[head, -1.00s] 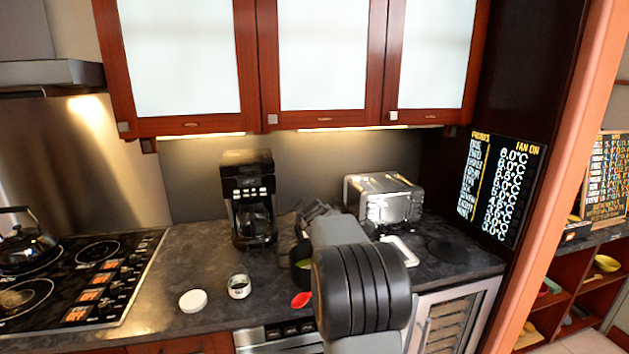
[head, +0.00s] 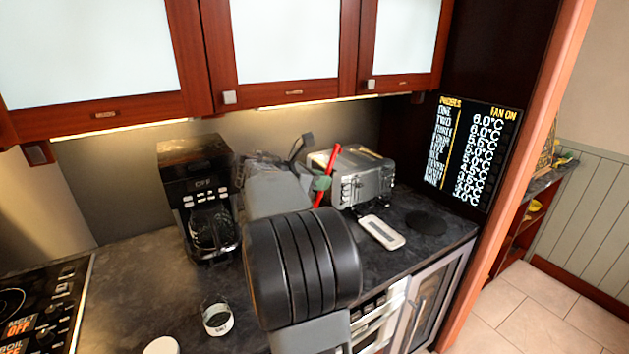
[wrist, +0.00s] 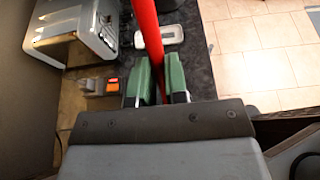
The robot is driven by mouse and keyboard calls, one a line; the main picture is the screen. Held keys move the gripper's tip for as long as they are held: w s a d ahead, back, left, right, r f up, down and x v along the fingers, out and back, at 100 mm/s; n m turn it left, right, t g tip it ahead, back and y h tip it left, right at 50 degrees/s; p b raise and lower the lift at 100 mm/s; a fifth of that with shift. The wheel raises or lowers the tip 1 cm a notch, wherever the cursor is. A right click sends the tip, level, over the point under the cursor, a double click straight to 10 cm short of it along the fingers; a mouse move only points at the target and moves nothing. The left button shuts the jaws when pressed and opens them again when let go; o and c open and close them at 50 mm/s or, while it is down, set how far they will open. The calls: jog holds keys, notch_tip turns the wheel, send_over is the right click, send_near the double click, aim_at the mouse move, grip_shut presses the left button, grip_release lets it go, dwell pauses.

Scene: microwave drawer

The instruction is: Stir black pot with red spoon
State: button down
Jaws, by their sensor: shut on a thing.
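The red spoon (head: 332,164) is held up off the counter, steeply tilted, in front of the toaster in the head view. My gripper (head: 322,183) is shut on it. In the wrist view its red handle (wrist: 146,30) runs up from between the green fingers of my gripper (wrist: 160,78). The spoon's bowl cannot be made out. The black pot is not visible now in either view; my arm covers the counter where it stood in the earlier head view.
A silver toaster (head: 362,180) stands beside the spoon, with a white tray (head: 383,231) in front of it. A black coffee maker (head: 195,195) stands left of my arm. A small jar (head: 217,319) and a white lid (head: 161,346) sit near the front edge.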

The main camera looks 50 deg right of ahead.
notch_tip(320, 180, down, 12)
jog(key=b, duration=0.7)
jog(key=shift+w+a, duration=0.15)
jog(key=shift+a, duration=0.3)
jog(key=shift+r, duration=0.1)
dwell(0.4)
